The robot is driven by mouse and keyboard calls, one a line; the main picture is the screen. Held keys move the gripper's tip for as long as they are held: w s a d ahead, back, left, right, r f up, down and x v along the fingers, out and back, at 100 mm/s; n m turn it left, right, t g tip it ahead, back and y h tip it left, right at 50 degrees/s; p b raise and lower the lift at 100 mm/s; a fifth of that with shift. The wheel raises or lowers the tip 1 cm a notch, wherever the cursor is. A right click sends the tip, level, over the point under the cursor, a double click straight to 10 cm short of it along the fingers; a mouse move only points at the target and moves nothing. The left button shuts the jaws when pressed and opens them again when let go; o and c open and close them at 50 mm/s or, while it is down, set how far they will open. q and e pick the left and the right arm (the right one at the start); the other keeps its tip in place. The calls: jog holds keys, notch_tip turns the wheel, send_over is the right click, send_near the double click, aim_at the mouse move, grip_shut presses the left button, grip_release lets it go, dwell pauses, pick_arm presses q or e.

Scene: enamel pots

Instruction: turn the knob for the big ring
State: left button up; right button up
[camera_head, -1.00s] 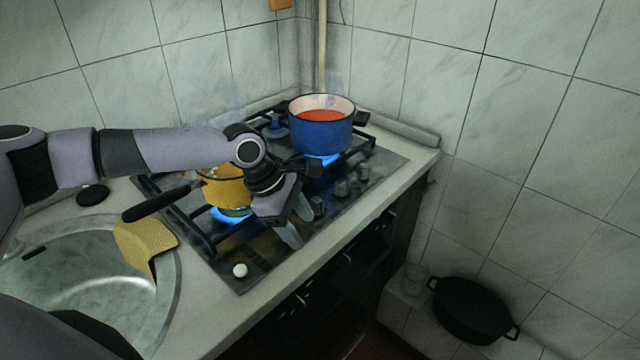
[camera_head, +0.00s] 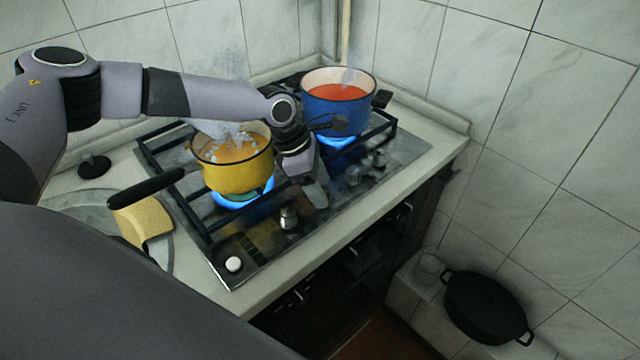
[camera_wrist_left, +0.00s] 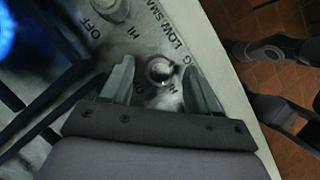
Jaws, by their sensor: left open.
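A metal knob (camera_wrist_left: 160,71) sits between the two spread fingers of my left gripper (camera_wrist_left: 159,66) in the left wrist view. Printed marks such as OFF, HI and LOW surround it on the panel. I cannot tell whether the fingers touch it. In the head view my left gripper (camera_head: 319,196) is low over the front panel of the stove (camera_head: 262,238) and hides that knob. Other knobs show there: one at the near left (camera_head: 289,218), two farther right (camera_head: 353,175) and (camera_head: 380,157). I cannot tell which ring each serves. My right gripper is out of view.
A black pan (camera_head: 487,306) is low at right.

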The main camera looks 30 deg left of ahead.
pick_arm(q)
jog(key=shift+w+d+f, duration=0.1)
jog(key=shift+f, duration=0.15)
jog(key=shift+c, duration=0.2)
